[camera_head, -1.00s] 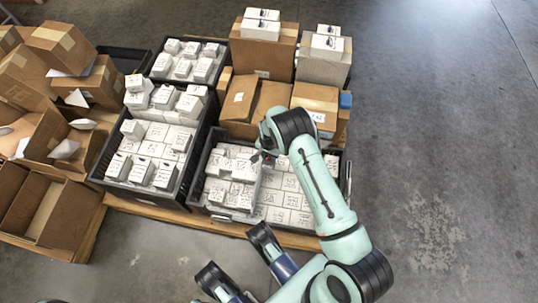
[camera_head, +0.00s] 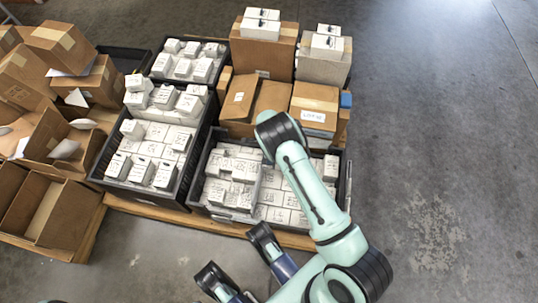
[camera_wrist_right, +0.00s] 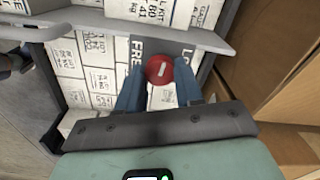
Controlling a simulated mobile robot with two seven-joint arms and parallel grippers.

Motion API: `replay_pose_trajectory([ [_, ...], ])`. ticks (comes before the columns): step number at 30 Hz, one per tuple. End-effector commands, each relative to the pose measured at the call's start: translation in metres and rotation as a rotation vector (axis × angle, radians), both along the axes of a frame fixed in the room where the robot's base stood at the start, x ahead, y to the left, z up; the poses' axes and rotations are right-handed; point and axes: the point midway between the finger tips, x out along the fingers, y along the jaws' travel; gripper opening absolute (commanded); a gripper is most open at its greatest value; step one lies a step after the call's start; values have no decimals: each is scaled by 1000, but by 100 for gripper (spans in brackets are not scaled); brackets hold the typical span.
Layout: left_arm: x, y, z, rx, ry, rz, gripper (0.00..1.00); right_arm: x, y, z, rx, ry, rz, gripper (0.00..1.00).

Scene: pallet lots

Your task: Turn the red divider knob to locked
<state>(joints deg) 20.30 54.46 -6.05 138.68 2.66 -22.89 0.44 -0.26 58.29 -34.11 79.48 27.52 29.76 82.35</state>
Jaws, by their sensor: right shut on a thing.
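The red divider knob (camera_wrist_right: 160,70) is round, with a short white mark, and sits on a grey panel in the right wrist view. The letters "FRE" stand left of it; lettering on its right is partly hidden. My right gripper (camera_wrist_right: 160,84) is shut on the knob, one blue finger on each side. In the head view my right wrist covers the knob and fingertips over the front right crate (camera_head: 345,185). My left gripper (camera_head: 237,255) is open and empty at the bottom of the head view, short of the pallet.
White labelled boxes (camera_head: 232,180) fill the crate around the divider. Another black crate (camera_head: 108,184) of white boxes stands to its left. Cardboard boxes (camera_head: 314,97) stand behind, and open cartons (camera_head: 40,203) lie at left. The floor (camera_head: 440,150) at right is clear.

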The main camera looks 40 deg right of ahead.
Motion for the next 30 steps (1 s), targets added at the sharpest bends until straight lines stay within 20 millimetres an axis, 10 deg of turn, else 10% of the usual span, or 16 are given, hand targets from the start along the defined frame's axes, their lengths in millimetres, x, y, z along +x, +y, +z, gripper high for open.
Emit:
replay_pose_trajectory([
  [30, -1, 0, 0, 0, 3, 0, 43, 1, 0, 0, 1, 0, -904, 5],
])
